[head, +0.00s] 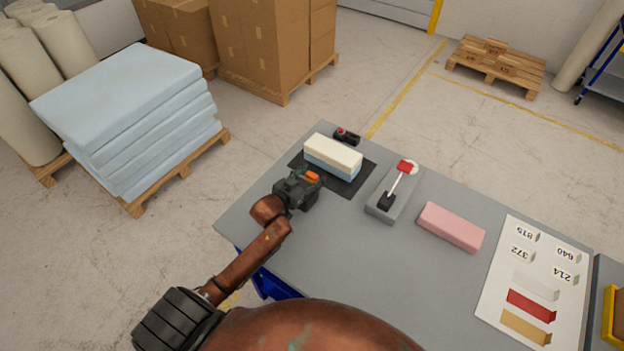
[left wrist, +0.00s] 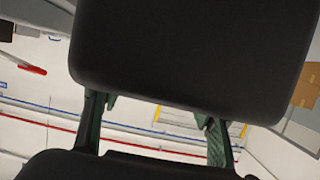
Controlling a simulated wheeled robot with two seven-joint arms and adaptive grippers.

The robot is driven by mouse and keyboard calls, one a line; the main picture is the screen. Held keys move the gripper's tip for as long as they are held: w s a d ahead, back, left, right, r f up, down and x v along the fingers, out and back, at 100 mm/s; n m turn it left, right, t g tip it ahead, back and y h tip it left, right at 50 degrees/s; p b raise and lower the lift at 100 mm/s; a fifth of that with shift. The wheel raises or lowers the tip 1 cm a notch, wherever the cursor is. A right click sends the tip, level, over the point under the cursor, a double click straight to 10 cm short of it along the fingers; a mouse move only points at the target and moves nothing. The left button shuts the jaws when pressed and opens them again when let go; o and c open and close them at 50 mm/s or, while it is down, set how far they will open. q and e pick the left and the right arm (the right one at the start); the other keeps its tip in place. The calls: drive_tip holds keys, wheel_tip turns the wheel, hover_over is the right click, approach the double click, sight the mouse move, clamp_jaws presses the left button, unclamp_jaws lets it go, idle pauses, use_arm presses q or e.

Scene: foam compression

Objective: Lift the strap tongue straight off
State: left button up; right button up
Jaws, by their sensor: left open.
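A small orange piece (head: 313,177), which may be the strap tongue, shows at the front end of my left gripper (head: 303,186). I cannot tell whether the fingers touch it. The gripper is open, just in front of a foam block (head: 331,160), cream on top and light blue below. The block lies on a dark mat (head: 356,186). No strap can be made out. In the left wrist view, two green fingers (left wrist: 155,135) stand wide apart, and a large dark shape hides most of the space above them. My right gripper is not in view.
A small black device with a red part (head: 347,136) sits behind the foam block. A grey lever unit with a red handle (head: 393,192) and a pink block (head: 451,226) stand to the right. A numbered white sheet (head: 505,300) lies farther right. Bare grey tabletop (head: 345,245) lies in front.

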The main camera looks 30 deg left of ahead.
use_arm(q)
drive_tip(key=shift+c, duration=0.3)
drive_tip(key=c, duration=1.2)
drive_tip(key=shift+c, duration=0.2)
